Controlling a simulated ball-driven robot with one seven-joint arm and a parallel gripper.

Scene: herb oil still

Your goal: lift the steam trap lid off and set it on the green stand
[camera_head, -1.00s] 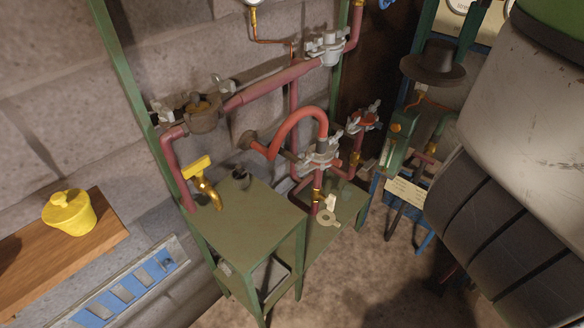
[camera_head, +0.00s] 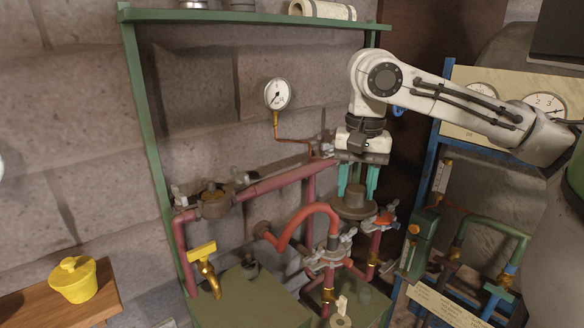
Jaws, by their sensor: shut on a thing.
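My gripper (camera_head: 357,182) has teal fingers pointing down and is shut on the steam trap lid (camera_head: 354,205), a grey-brown, hat-shaped piece with a wide brim and a raised centre. The lid hangs roughly level, in front of the pipework and right of the curved red pipe. A green stand (camera_head: 230,305) with a flat top is at the bottom centre, left of and lower than the lid. A lower green surface (camera_head: 368,300) lies below the lid in the picture. A brown round fitting (camera_head: 214,203) sits in the upper pipe; I cannot tell if it is the trap body.
The curved red pipe (camera_head: 300,222) and grey clamps (camera_head: 330,252) stand close to the lid. A yellow-handled tap (camera_head: 205,268) and a small dark fitting (camera_head: 250,268) are at the green stand. A yellow pot (camera_head: 74,280) is on a wooden shelf at left. Gauges (camera_head: 544,105) are at right.

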